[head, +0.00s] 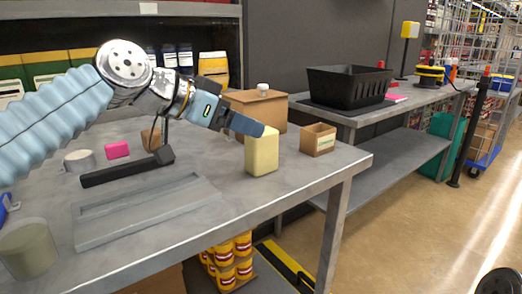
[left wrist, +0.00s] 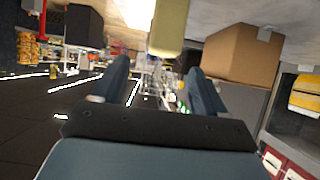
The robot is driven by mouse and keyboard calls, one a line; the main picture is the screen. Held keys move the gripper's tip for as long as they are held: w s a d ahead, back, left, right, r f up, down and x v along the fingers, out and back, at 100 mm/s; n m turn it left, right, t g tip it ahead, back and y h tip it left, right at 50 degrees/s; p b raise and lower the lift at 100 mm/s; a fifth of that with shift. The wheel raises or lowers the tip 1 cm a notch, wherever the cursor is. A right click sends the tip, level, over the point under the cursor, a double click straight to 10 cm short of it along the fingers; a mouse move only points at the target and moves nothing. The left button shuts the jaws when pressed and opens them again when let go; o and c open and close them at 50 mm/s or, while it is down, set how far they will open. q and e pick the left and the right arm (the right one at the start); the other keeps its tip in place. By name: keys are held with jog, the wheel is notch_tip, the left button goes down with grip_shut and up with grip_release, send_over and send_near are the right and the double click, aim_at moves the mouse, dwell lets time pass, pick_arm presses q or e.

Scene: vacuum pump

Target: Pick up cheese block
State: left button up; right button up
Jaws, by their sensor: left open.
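The cheese block (head: 262,158) is a pale yellow upright block on the grey table near its right front edge. My left gripper (head: 250,128) comes in from the left, and its fingers overlap the top of the block in the head view. In the left wrist view, which looks upside down, the cheese block (left wrist: 169,25) shows at the top, beyond the two spread blue fingers (left wrist: 162,80). The left gripper is open and nothing shows between its fingers. Whether it touches the block cannot be told. My right gripper is not in view.
A cardboard box (head: 262,108) stands behind the block, and a small open carton (head: 318,140) to its right. A black bar stand (head: 130,168), a grey tray (head: 145,212) and a pink item (head: 117,150) lie left. A black bin (head: 348,88) is on another table.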

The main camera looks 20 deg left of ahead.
aim_at(262, 151)
pick_arm(q)
jog(key=x, duration=0.6)
jog(key=shift+w+f, duration=0.35)
jog(key=c, duration=1.3)
jog(key=shift+o, duration=0.2)
jog(key=shift+r+p, duration=0.15)
jog(key=shift+p, duration=0.15)
